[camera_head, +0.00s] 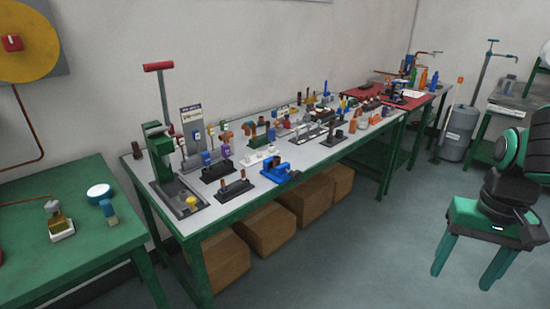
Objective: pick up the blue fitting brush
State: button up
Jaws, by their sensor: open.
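My gripper (465,276) is at the lower right, with two green fingers pointing down. It is open with nothing between the fingers, in front of the grey floor and well to the right of the long workbench (232,216). Several small blue items stand among the tools on this bench, too small to tell which is the blue fitting brush. A larger blue tool (283,173), like a small vise, sits near the bench's front edge. My gripper touches none of these.
A green table (85,255) at the left holds a small jar (60,222) and a round-headed tool (103,200). A green press (158,155) stands on the bench's left end. Cardboard boxes (250,235) fill the space below. A grey cylinder (458,133) stands behind. The floor in front is clear.

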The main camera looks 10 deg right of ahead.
aim_at(270, 132)
jog(key=u, duration=0.1)
jog(key=k, duration=0.35)
jog(key=z, duration=0.55)
jog(key=i, duration=1.35)
jog(key=u, duration=0.65)
jog(key=i, duration=1)
jog(key=u, duration=0.6)
